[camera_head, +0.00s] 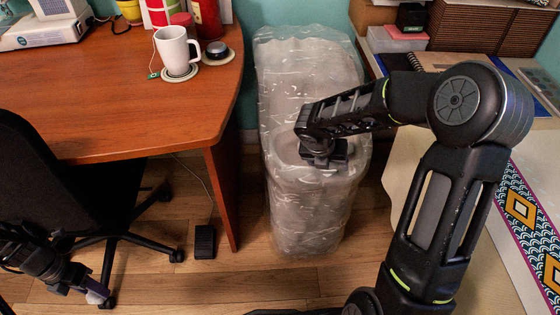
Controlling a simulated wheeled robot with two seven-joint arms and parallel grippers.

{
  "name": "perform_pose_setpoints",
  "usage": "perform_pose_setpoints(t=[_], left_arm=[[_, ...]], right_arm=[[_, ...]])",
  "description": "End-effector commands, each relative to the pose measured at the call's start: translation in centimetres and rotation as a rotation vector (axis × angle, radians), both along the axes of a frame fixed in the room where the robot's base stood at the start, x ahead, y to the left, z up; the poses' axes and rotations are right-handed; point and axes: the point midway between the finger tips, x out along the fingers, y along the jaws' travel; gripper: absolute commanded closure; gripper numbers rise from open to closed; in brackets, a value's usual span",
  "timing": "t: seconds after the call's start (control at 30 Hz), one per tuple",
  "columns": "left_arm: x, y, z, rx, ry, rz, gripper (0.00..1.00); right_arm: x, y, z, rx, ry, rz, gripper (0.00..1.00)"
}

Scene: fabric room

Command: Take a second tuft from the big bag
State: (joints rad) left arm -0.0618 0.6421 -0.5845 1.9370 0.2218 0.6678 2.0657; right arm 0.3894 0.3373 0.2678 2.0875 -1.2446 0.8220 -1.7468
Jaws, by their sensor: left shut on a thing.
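The big bag (279,100) is clear, crinkled plastic and stands upright on the floor between the desk and the right-hand furniture. Its contents are hard to make out through the plastic. My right gripper (322,160) points down at the middle of the bag; its fingertips are hidden, so I cannot tell whether it is open or holds a tuft. My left gripper (92,290) is low at the left edge, beside the chair, far from the bag. It is shut on a small pale purple piece (97,296), mostly hidden.
A wooden desk (110,110) with a white mug (174,50) stands left of the bag. A black office chair (40,190) is in front of it. A black pedal (205,241) lies on the floor. A patterned cloth strip (530,225) lies at the right.

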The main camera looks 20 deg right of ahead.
Motion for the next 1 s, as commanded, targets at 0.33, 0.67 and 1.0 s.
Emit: perform_pose_setpoints(t=[0.33,0.67,1.0], left_arm=[[0.0,0.0,0.0,0.0,0.0,0.0,0.69],[0.0,0.0,0.0,0.0,0.0,0.0,0.69],[0.0,0.0,0.0,0.0,0.0,0.0,0.69]], right_arm=[[-0.01,0.01,0.01,0.0,0.0,0.0,0.38],[-0.01,0.01,0.01,0.0,0.0,0.0,0.65],[-0.01,0.01,0.01,0.0,0.0,0.0,0.69]])
